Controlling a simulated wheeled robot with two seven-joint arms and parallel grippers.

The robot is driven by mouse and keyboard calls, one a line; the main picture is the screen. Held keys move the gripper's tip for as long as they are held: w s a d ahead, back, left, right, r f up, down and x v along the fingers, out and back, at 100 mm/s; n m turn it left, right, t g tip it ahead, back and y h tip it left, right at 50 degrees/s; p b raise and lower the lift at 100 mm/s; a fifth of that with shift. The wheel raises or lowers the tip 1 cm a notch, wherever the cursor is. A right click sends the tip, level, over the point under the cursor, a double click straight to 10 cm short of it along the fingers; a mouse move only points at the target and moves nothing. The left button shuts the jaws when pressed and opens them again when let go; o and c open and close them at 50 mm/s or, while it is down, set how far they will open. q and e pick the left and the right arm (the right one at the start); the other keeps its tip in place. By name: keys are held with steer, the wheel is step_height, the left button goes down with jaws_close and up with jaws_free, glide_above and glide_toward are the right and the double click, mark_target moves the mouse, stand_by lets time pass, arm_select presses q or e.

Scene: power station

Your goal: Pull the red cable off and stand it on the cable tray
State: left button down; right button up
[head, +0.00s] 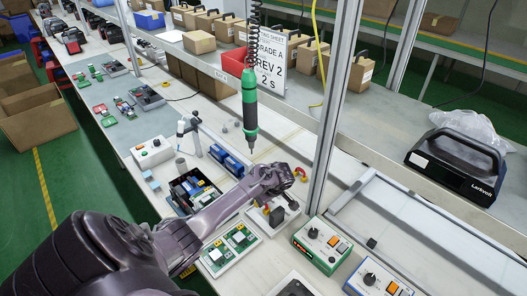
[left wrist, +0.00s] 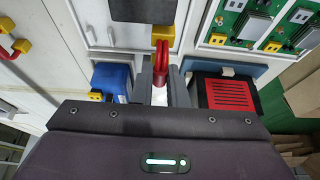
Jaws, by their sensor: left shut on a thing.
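My left gripper (head: 286,192) reaches over the bench from the lower left in the head view. In the left wrist view its fingers (left wrist: 161,76) are shut on a red cable (left wrist: 163,38), which shows as a narrow loop rising between them. A small white patch shows below the loop; the cable's lower end is hidden by the fingers. Another red cable piece with yellow ends (left wrist: 14,38) lies at the left in that view. In the head view a red and yellow piece (head: 300,173) sits beside the gripper. I cannot tell which surface is the cable tray. My right gripper is not in view.
A green-handled screwdriver (head: 249,98) hangs above the bench near a metal post (head: 329,115). Green circuit boards (head: 230,248) and control boxes (head: 320,243) stand close by. An opened unit with a blue part (head: 193,190) lies left of the gripper. The white bench beyond has free room.

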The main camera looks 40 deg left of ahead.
arm_select(q)
steer(key=shift+s+f, duration=0.1)
steer(key=shift+f, duration=0.1)
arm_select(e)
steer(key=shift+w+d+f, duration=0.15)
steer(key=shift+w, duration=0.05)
arm_select(q)
steer(key=shift+d+p, duration=0.1)
steer(key=shift+p, duration=0.35)
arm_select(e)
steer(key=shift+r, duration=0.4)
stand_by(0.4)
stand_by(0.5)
